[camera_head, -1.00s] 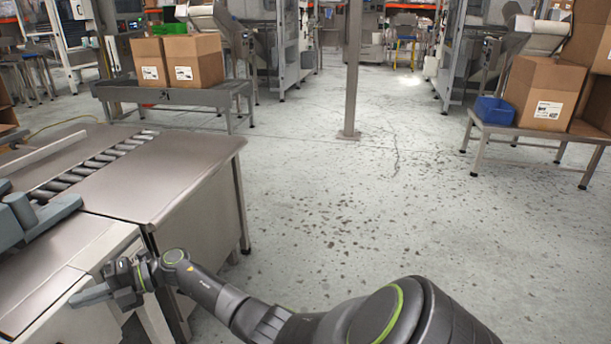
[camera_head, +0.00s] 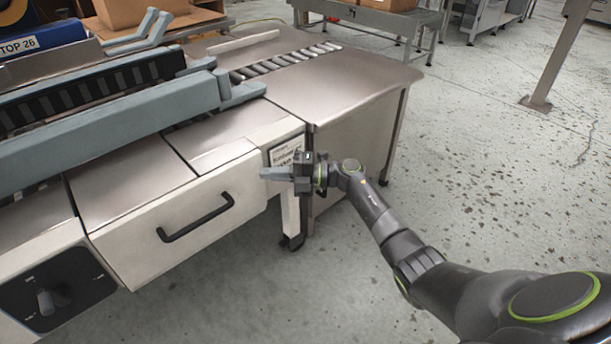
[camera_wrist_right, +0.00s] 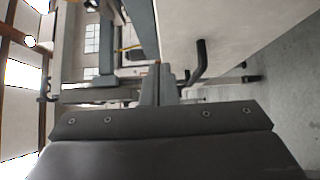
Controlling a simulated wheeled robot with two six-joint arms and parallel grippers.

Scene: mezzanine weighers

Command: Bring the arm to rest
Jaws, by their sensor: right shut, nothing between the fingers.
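My right gripper (camera_head: 281,173) is at the end of my right arm, which comes in from the lower right in the head view. It is in front of the machine's corner, near a small white label plate (camera_head: 286,150). Its fingers are together with nothing between them. In the right wrist view the closed fingers (camera_wrist_right: 163,85) point away from the camera, with the drawer handle to their right. Whether the gripper touches the machine cannot be told. My left gripper is not in view.
A steel weighing machine (camera_head: 190,185) has a drawer with a black handle (camera_head: 195,217) and a knob panel (camera_head: 55,290) at lower left. A steel table with rollers (camera_head: 285,62) adjoins it. A post (camera_head: 558,55) stands at upper right. The floor between is clear.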

